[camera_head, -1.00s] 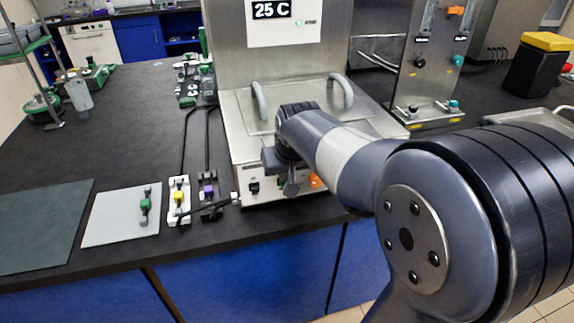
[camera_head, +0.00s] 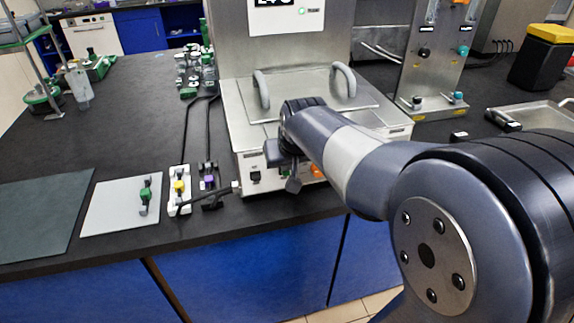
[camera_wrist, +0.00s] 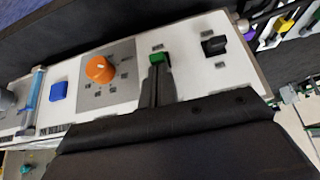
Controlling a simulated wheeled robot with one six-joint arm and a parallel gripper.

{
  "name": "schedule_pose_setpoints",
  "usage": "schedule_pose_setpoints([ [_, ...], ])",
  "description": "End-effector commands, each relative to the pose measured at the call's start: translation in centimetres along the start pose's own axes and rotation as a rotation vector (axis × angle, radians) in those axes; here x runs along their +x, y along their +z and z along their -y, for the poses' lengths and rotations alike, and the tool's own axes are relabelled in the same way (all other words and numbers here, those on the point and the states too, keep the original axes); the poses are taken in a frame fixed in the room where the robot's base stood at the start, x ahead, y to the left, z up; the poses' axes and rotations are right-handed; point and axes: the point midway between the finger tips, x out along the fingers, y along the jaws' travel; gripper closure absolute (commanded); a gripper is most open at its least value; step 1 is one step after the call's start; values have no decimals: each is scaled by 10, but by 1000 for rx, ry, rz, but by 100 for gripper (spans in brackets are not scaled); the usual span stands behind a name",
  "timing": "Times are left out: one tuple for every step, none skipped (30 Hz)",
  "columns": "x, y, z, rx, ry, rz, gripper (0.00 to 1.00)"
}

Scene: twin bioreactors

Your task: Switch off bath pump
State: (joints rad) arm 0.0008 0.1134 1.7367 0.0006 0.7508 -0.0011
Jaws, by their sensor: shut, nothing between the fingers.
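The steel bath (camera_head: 300,95) stands on the dark bench, with a control panel along its front. In the wrist view the panel (camera_wrist: 190,82) carries a black rocker switch (camera_wrist: 214,45), a green switch (camera_wrist: 158,60), an orange knob (camera_wrist: 99,68) and a blue button (camera_wrist: 59,91). Their small labels are unreadable. My gripper (camera_wrist: 155,75) is shut and empty, its fingertips right at the green switch; I cannot tell whether they touch it. In the head view my gripper (camera_head: 293,184) is at the bath's front, partly covering the panel, with the black switch to its left.
Yellow (camera_head: 179,188) and purple (camera_head: 209,183) clamps on tubing lie left of the bath, and a green clamp (camera_head: 145,195) lies on a pale mat (camera_head: 112,215). A flow-meter stand (camera_head: 428,75) and a steel tray (camera_head: 540,115) are to the right. The bench's left middle is clear.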

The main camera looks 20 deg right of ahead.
Motion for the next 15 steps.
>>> schedule_pose_setpoints([
  [1, 1, 0, 0, 0, -7, 100],
  [1, 2, 0, 0, 0, -11, 100],
  [2, 2, 0, 0, 0, -16, 100],
  [2, 3, 0, 0, 0, -19, 100],
  [2, 3, 0, 0, 0, -23, 100],
  [2, 4, 0, 0, 0, -29, 100],
  [2, 4, 0, 0, 0, -35, 100],
  [3, 5, 0, 0, 0, -42, 100],
  [3, 5, 0, 0, 0, -53, 100],
  [4, 6, 0, 0, 0, -62, 100],
  [4, 7, 0, 0, 0, -72, 100],
  [5, 8, 0, 0, 0, -86, 100],
  [6, 9, 0, 0, 0, -100, 100],
  [6, 10, 0, 0, 0, -114, 100],
  [7, 12, 0, 0, 0, -133, 100],
])
